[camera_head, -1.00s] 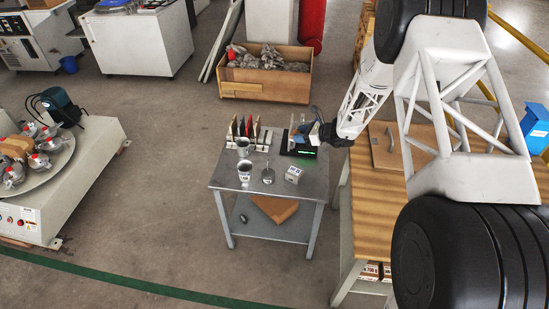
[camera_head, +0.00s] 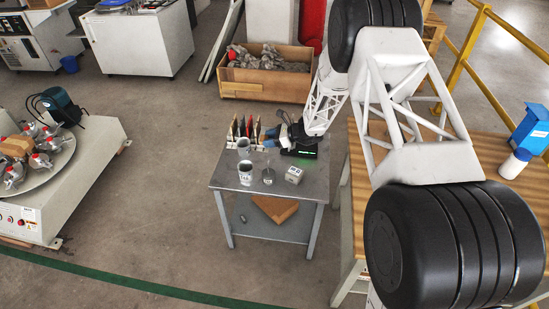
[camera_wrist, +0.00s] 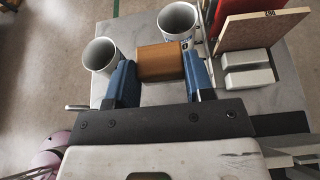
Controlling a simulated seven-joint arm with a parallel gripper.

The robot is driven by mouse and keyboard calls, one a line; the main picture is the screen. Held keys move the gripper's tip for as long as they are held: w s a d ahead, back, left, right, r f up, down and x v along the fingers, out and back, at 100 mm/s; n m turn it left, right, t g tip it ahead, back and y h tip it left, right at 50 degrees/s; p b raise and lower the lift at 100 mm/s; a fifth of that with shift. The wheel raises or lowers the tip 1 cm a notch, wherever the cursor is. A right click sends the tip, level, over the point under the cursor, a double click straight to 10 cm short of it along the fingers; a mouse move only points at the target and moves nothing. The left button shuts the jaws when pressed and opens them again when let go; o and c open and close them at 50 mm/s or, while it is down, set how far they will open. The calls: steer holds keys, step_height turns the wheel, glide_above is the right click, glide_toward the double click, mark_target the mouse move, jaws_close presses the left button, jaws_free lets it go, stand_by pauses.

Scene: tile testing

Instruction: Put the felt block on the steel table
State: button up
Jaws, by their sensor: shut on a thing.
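My gripper (camera_wrist: 160,68) is shut on a brown block, which I take to be the felt block (camera_wrist: 159,62). The block sits between the two blue fingertips. In the head view my gripper (camera_head: 272,136) is over the back part of the steel table (camera_head: 317,187), near the tile rack. The block is too small to make out there. The grey tabletop (camera_wrist: 165,96) shows below the block in the wrist view. I cannot tell how high the block is above it.
Two metal cups (camera_wrist: 99,55) (camera_wrist: 178,20) stand close to the block. A rack of upright tiles (camera_wrist: 262,26) and pale blocks (camera_wrist: 248,68) are to its right. A black device with a green display (camera_head: 302,152) and a small grey cube (camera_head: 294,174) stand on the table.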

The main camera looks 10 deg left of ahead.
steer(key=shift+f, duration=3.1)
steer(key=shift+f, duration=1.9)
steer(key=shift+f, duration=0.15)
steer(key=o, duration=0.9)
steer(key=shift+d+r, duration=0.35)
steer(key=shift+d, duration=0.1)
steer(key=v, duration=1.1)
steer(key=shift+d, duration=0.1)
